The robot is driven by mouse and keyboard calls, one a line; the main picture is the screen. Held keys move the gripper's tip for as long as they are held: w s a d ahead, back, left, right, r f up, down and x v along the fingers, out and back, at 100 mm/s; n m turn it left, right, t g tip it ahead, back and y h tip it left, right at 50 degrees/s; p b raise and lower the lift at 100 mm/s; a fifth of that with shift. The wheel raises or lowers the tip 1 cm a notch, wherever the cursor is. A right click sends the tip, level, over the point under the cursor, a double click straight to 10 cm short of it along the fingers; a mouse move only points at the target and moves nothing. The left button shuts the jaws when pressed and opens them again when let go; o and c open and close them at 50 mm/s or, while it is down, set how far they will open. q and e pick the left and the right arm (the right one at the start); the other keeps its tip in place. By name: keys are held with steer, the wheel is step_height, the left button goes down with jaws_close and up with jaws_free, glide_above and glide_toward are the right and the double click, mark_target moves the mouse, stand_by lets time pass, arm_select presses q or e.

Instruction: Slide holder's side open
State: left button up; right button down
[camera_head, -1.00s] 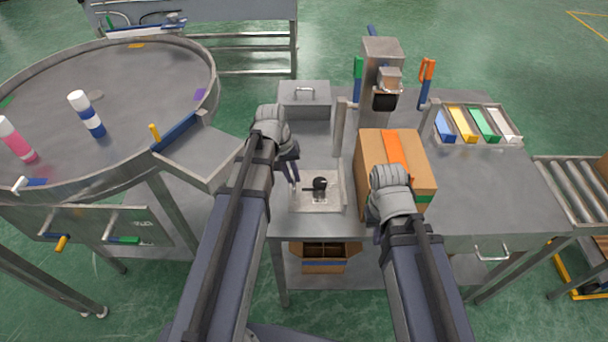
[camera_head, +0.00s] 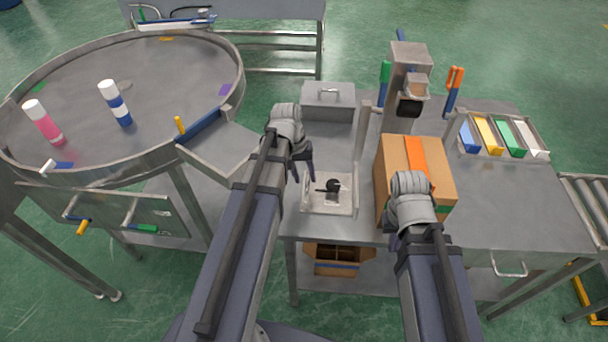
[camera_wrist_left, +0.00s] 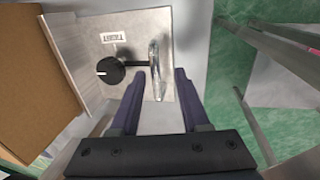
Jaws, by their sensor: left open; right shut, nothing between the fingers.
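The holder (camera_head: 343,206) is a light metal plate on the bench, with a black round knob (camera_head: 333,186) and a thin rod. In the left wrist view the black knob (camera_wrist_left: 111,70) joins by the rod to an upright shiny metal piece (camera_wrist_left: 155,60) at the side. My left gripper (camera_head: 304,178) is open and empty, pointing down at the holder's left edge. In the left wrist view its fingers (camera_wrist_left: 159,80) lie either side of the shiny piece; contact cannot be told. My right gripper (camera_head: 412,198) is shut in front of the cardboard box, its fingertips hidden.
The cardboard box (camera_head: 396,160) stands right of the holder, close to it. Behind are a lidded metal box (camera_head: 328,103) and a column machine (camera_head: 408,62). Bench room is free at far right (camera_head: 500,200).

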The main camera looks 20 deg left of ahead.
arm_select(q)
steer(key=shift+r, duration=0.15)
step_height(320, 180, up, 7)
steer(key=a+p, duration=0.1)
steer(key=p, duration=0.6)
steer(key=shift+s+a+r+p, duration=0.15)
steer(key=shift+s+a+p, duration=0.1)
steer(key=shift+p, duration=0.05)
steer(key=s+d+m+y, duration=0.1)
steer(key=s+d+m, duration=0.2)
steer(key=s+d, duration=0.3)
steer(key=s+d+m+y, duration=0.2)
steer(key=s+d+m, duration=0.2)
steer(key=d, duration=0.8)
steer(key=shift+s+d+g, duration=0.25)
steer(key=shift+s+g, duration=0.15)
steer(key=shift+s, duration=0.65)
steer(key=shift+a, duration=0.1)
